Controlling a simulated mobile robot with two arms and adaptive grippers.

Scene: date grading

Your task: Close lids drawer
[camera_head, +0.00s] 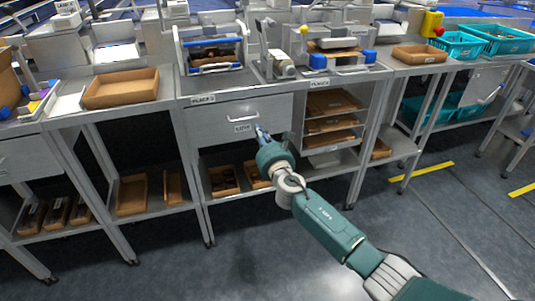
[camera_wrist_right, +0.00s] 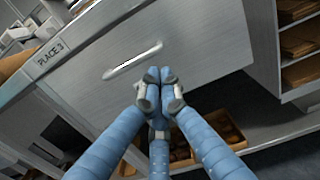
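The grey drawer front (camera_head: 215,124) with a handle and a small label sits under the steel worktop in the middle of the head view. It fills the top of the right wrist view (camera_wrist_right: 195,35), with its pale bar handle (camera_wrist_right: 132,61). I cannot tell for sure whether the drawer stands out from the frame. My right gripper (camera_head: 260,130) is at the lower right part of the drawer front. In the wrist view its blue fingertips (camera_wrist_right: 159,76) are together, beside and below the handle's right end, with nothing seen between them. Contact with the front is unclear. My left gripper is not in view.
Open shelves with brown trays (camera_head: 333,103) are right of the drawer. Brown boxes (camera_head: 223,180) stand on the shelf below. Equipment (camera_head: 211,52) stands on the worktop above. A brown tray (camera_head: 121,88) is on the left table. The floor in front is clear.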

